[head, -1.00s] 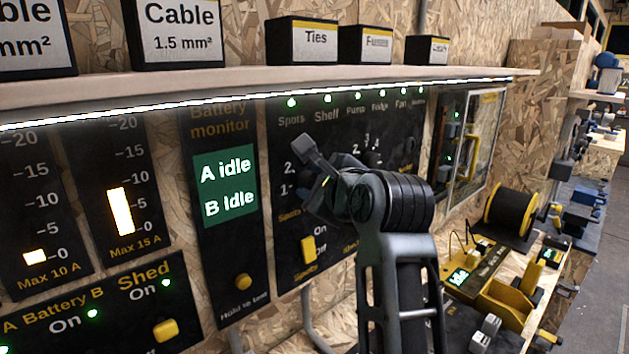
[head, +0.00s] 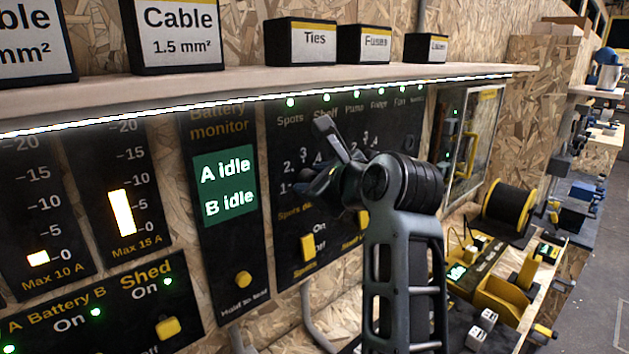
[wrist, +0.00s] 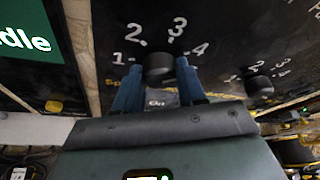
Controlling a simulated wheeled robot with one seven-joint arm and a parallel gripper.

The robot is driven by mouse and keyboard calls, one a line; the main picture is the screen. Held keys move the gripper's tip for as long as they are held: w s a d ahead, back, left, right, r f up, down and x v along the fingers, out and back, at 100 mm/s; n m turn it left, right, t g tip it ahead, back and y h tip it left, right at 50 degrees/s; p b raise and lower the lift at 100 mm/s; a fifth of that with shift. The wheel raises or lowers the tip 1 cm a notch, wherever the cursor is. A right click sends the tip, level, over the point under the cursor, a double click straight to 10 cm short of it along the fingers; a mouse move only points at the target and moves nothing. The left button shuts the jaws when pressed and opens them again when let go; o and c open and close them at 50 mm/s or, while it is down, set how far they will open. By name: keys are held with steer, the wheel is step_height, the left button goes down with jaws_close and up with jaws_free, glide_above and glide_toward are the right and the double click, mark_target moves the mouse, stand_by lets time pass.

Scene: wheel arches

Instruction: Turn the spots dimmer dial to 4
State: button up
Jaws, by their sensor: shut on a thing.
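The spots dimmer dial (wrist: 158,66) is a dark round knob on the black panel, with white numbers 1, 2, 3 and 4 around it in the wrist view. My gripper (wrist: 157,78) has one blue finger on each side of the dial and is shut on it. I cannot make out a pointer mark, so its setting is unclear. In the head view my gripper (head: 312,184) is at the panel, below the 2 and 3, and it hides the dial. The panel (head: 284,160) carries the label "Spots" at top left.
A second dial (wrist: 259,87) sits to the right on the same panel. The yellow spots switch (head: 307,247) and another yellow switch (head: 362,219) lie below. A wooden shelf (head: 230,88) with labelled boxes runs above. A black cable spool (head: 508,208) stands on the bench at right.

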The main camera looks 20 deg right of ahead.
steer(key=o, duration=1.1)
steer(key=shift+c, duration=0.2)
steer(key=b+v, duration=0.1)
steer(key=v, duration=0.6)
steer(key=shift+s, duration=0.35)
steer(key=shift+d+r, duration=0.1)
steer(key=shift+r, duration=0.05)
